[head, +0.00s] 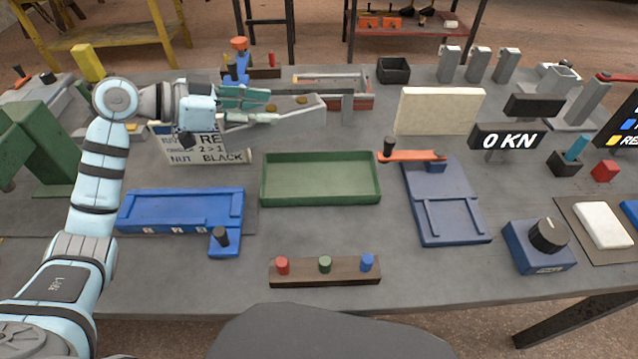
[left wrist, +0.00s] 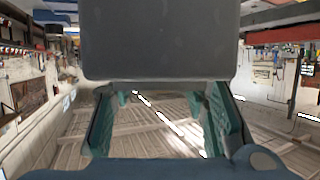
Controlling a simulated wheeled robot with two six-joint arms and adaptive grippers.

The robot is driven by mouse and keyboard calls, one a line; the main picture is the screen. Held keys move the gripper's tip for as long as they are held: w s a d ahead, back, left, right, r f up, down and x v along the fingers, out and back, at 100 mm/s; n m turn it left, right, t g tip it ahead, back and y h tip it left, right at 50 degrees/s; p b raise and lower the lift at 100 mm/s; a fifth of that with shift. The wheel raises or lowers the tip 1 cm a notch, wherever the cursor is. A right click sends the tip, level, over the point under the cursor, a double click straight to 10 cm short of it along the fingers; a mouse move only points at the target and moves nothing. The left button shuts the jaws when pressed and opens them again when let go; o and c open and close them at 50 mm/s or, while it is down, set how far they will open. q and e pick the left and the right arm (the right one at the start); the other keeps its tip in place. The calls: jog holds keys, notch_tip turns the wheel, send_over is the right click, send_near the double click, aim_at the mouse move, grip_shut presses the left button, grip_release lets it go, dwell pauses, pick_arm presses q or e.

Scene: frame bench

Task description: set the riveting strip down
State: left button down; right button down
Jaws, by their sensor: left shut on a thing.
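The riveting strip (head: 313,106) is a light grey bar with brass-coloured rivet heads, seen in the head view at the upper left of centre. My left gripper (head: 258,105) has teal fingers and is shut on the strip, whose free end sticks out to the right. The strip is above the back part of the bench; its exact height is hard to tell. In the left wrist view the teal fingers (left wrist: 162,120) stand apart below a dark grey slab, which I cannot identify for certain. My right gripper is not in view.
A green tray (head: 320,197) lies mid-bench. A blue fixture (head: 180,205) is at left, with a lettered sign (head: 215,150) behind it. A blue-grey fixture (head: 448,212) with an orange lever is at right. A cream panel (head: 440,111) stands behind. A button block (head: 325,271) is in front.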

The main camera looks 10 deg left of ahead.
aim_at(251, 147)
pick_arm(q)
jog(key=d+r, duration=0.1)
jog(key=w+d+r+m+g+h, duration=0.1)
jog(key=d, duration=0.1)
jog(key=w+d+r+m+g, duration=0.1)
jog(key=d+r, duration=0.1)
jog(key=shift+d+r+b, duration=0.1)
jog(key=shift+d+b, duration=0.1)
jog(key=shift+b, duration=0.15)
jog(key=s+d+r+m+g+h, duration=0.1)
jog(key=d+r+m+g, duration=0.1)
jog(key=d+r, duration=0.1)
jog(key=shift+g, duration=0.4)
jog(key=f+b, duration=0.1)
jog(key=f, duration=0.9)
jog(key=f+b, duration=0.1)
jog(key=f, duration=0.8)
jog(key=shift+s+d+f+b, duration=0.2)
jog(key=shift+f+b, duration=0.1)
jog(key=shift+f, duration=0.1)
jog(key=c, duration=0.9)
grip_release()
jog(key=shift+c, duration=0.2)
jog(key=v, duration=1.2)
